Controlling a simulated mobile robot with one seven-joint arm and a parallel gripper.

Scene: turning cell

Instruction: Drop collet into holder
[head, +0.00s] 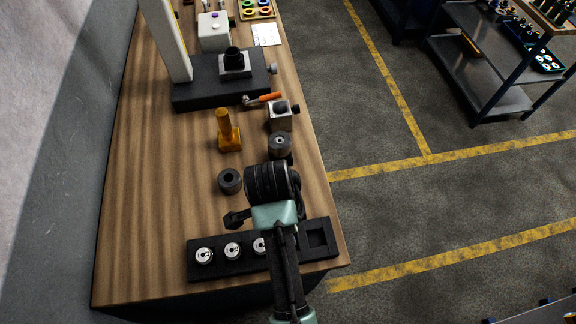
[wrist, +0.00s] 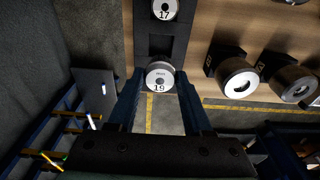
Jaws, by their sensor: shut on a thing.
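In the wrist view my gripper (wrist: 160,84) is shut on a round silver collet (wrist: 159,77) marked 19. Its numbered face points towards the camera. Beyond it lies a black tray (wrist: 180,45) with an empty square pocket and a collet marked 17 (wrist: 163,9). In the head view the tray (head: 222,268) lies near the bench's front edge, with silver collets at its left and an empty pocket at its right. A grey cylinder with a bore (head: 280,146), possibly the holder, stands beyond my wrist.
A dark ring (head: 230,181) lies left of my wrist. A metal block (head: 281,115), a yellow post (head: 226,131), an orange-handled tool (head: 264,98) and a black-based fixture (head: 205,93) stand farther back. The bench's left side is clear. Its right edge is close.

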